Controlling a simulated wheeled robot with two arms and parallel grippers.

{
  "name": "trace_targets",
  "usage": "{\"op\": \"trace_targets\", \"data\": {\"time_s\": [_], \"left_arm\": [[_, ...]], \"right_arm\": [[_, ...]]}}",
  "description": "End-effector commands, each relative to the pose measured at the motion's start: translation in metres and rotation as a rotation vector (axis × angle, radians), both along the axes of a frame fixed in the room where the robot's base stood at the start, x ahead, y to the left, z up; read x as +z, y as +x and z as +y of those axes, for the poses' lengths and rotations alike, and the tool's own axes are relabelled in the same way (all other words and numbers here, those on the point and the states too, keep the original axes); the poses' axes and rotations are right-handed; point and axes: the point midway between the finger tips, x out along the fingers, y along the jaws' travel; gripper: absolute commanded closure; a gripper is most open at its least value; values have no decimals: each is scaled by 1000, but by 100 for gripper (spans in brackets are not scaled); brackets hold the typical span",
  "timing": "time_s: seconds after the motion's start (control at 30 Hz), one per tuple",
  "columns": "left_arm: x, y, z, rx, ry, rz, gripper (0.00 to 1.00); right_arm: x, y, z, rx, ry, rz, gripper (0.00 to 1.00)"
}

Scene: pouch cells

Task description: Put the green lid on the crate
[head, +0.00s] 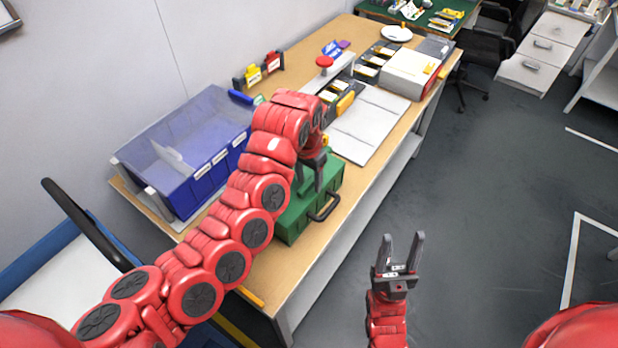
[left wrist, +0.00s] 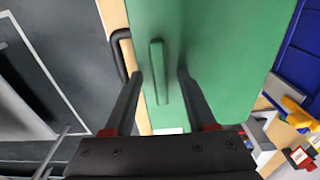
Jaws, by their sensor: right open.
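The green crate (head: 292,229) stands on the wooden table near its front edge, with a black handle (head: 325,208) on its side. My left gripper (head: 311,184) is over it, pointing down, and its arm hides part of the crate's top. In the left wrist view the flat green lid (left wrist: 225,55) fills the middle, with a thin raised green grip (left wrist: 158,72) between my two fingers. There are gaps on both sides of the grip, so the fingers are open. The lid lies over the crate; I cannot tell whether it is fully seated. My right gripper (head: 403,242) is open and empty above the floor.
A blue bin (head: 190,150) stands at the table's left. Behind the crate are a white board (head: 367,125), small black bins with yellow-topped items (head: 345,103) and a white box (head: 410,73). The floor (head: 490,190) to the right is clear.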

Motion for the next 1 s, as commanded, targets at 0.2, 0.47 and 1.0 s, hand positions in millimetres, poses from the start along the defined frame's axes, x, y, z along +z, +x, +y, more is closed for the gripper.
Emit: {"op": "trace_targets", "data": {"time_s": [0.2,0.47,1.0], "left_arm": [[2,0,0,0,0,0,43],[44,-2,1,-1,0,1,43],[141,-7,4,0,-1,1,43]], "right_arm": [[1,0,0,0,0,0,48],[32,0,0,0,0,0,48],[146,0,0,0,0,0,48]]}}
